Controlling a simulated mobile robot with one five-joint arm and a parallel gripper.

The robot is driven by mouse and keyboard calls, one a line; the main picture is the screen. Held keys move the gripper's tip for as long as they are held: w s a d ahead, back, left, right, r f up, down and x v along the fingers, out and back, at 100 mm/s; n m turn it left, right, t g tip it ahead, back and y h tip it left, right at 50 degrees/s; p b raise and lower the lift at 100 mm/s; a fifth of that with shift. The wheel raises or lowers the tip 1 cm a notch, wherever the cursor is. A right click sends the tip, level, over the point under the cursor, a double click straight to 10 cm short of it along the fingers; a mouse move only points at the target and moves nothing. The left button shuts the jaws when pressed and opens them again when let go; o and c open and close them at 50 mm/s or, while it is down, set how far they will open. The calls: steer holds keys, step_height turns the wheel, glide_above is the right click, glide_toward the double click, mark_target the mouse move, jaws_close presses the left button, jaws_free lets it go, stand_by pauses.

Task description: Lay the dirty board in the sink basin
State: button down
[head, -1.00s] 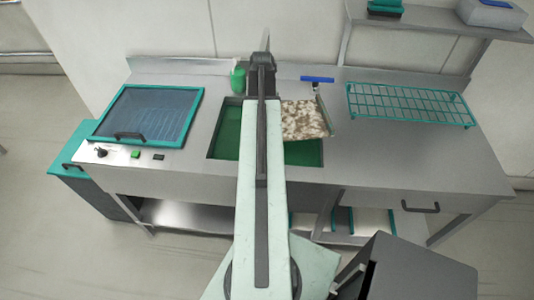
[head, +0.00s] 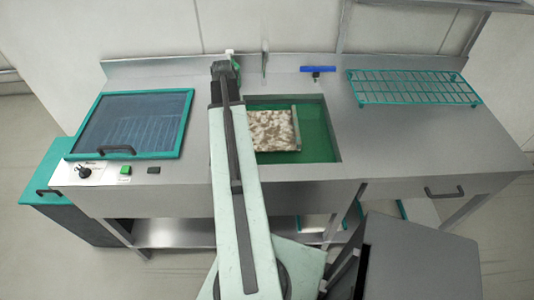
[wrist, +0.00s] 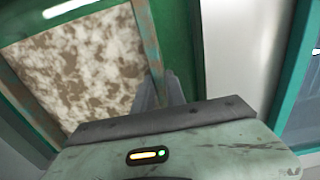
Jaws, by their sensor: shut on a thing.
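The dirty board (head: 271,131) is a pale square panel with brown blotches and a raised bar along its right edge. In the head view it is inside the outline of the green sink basin (head: 322,144), roughly level; whether it touches the bottom I cannot tell. In the wrist view the board (wrist: 75,65) fills the left, with green basin (wrist: 178,30) beyond its edge bar. My gripper (wrist: 163,92) is shut on that edge bar. In the head view my gripper is hidden, and my arm covers the basin's left side.
A teal-framed glass lid (head: 130,122) is left of the basin. A teal wire rack (head: 412,87) stands to the right, and a blue-handled tool (head: 317,70) lies behind the basin. An upright grey fixture (head: 264,58) stands at the back. The right counter (head: 400,135) is clear.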

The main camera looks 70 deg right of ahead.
steer(key=shift+w+f+b, duration=0.15)
steer(key=shift+f+b, duration=0.2)
steer(key=shift+f, duration=0.25)
steer(key=shift+w+f+b, duration=0.15)
steer(key=shift+f+b, duration=0.2)
steer(key=shift+f, duration=0.25)
step_height(320, 180, down, 10)
steer(key=b, duration=1)
steer(key=shift+f, duration=0.15)
steer(key=shift+r, duration=0.2)
steer(key=shift+f, duration=0.15)
steer(key=c, duration=1.4)
jaws_free()
steer(key=shift+o, duration=0.2)
